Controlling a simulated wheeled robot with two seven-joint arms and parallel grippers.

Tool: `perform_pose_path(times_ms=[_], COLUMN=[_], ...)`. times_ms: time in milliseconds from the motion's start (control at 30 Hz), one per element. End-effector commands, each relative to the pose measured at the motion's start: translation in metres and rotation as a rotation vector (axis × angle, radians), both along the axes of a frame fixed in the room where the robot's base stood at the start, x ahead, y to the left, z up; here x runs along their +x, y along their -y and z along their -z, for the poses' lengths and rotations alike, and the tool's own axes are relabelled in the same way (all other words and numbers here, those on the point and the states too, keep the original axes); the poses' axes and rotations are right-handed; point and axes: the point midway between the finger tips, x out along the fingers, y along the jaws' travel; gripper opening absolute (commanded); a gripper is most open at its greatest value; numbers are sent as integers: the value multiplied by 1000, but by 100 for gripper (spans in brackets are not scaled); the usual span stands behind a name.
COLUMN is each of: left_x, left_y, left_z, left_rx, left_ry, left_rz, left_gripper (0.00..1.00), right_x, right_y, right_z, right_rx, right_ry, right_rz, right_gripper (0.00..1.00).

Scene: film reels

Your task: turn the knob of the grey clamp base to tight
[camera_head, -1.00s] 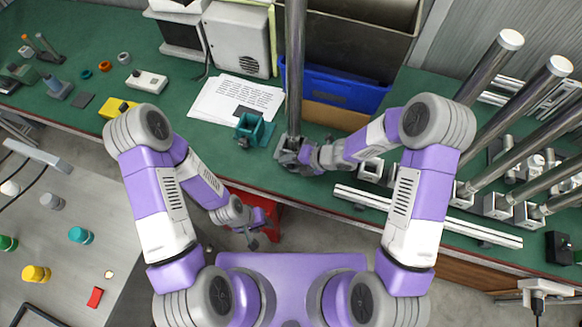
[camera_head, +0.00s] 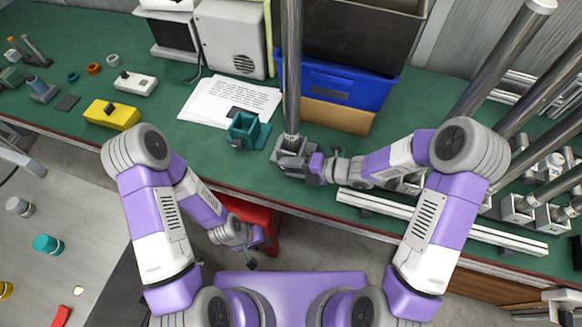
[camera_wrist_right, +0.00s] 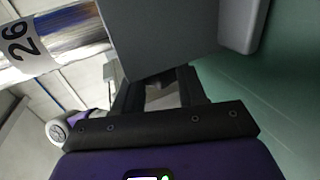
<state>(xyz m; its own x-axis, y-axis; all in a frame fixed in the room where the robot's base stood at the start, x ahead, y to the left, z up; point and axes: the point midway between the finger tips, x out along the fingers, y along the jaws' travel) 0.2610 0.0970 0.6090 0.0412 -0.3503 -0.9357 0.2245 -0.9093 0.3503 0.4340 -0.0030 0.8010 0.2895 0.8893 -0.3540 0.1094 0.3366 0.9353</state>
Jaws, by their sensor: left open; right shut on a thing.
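The grey clamp base (camera_head: 285,160) stands on the green bench with a steel pole (camera_head: 291,80) upright in it. My right gripper (camera_head: 308,167) is at its right side, shut on a small part there. In the right wrist view the grey body of the base (camera_wrist_right: 165,35) fills the top, and a light grey piece, which looks like the knob (camera_wrist_right: 162,97), shows between my dark fingers. The knob is mostly hidden, so its turn cannot be read. My left gripper (camera_head: 252,262) is open and empty, low in front of the bench, near a red object.
A teal clamp base (camera_head: 245,131) stands close on the left, by printed paper (camera_head: 215,103). A blue bin (camera_head: 345,88) is behind. A white rail (camera_head: 440,226) lies in front on the right, with several thick poles beyond. A yellow box (camera_head: 112,115) sits further left.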

Motion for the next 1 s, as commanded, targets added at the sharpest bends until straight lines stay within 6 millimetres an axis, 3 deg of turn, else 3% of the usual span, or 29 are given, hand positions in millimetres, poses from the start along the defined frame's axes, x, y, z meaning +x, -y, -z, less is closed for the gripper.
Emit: perform_pose_path(times_ms=[233, 267, 400, 733, 1000], left_x=[0, 0, 0, 0, 0], left_y=[0, 0, 0, 0, 0], left_z=[0, 0, 0, -1, -14], left_rx=[0, 0, 0, 0, 0], left_ry=[0, 0, 0, 0, 0], left_rz=[0, 0, 0, 0, 0], left_gripper=[43, 43, 43, 43, 43], right_x=[0, 0, 0, -1, -12], right_y=[0, 0, 0, 3, 39], right_z=[0, 0, 0, -1, -17], right_rx=[0, 0, 0, -1, -2], right_ry=[0, 0, 0, 0, 0], right_rz=[-1, -1, -1, 1, 4], right_gripper=[10, 44, 65, 66, 66])
